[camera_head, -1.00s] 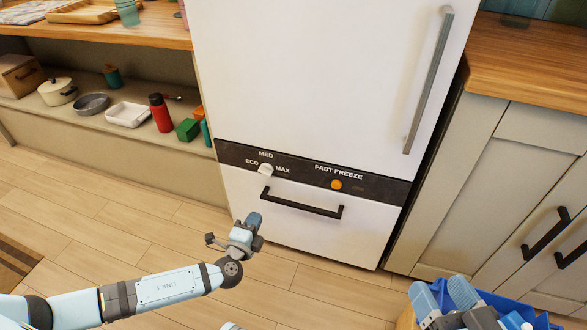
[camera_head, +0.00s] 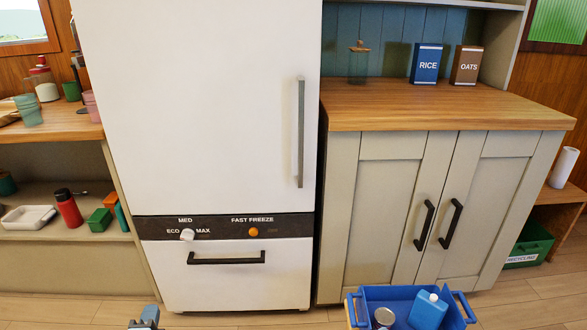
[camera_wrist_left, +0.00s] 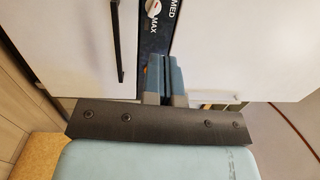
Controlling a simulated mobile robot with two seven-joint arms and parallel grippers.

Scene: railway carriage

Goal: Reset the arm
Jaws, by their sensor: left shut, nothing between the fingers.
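My left gripper (camera_head: 147,318) shows only in part at the bottom edge of the head view, in front of the fridge. In the left wrist view its two blue-grey fingers (camera_wrist_left: 164,78) are together, with nothing between them. They point at the white fridge front, near the dark control strip (camera_wrist_left: 157,35). The white fridge (camera_head: 208,110) has its upper door and its lower drawer shut. The rest of my left arm is below the head view. My right gripper is not seen.
A blue crate (camera_head: 352,308) holding a blue jug (camera_head: 428,308) and a can (camera_head: 384,317) is at the bottom right. A cupboard (camera_head: 385,200) stands right of the fridge, with a low shelf (camera_head: 60,236) to its left. A green recycling bin (camera_head: 530,243) is far right.

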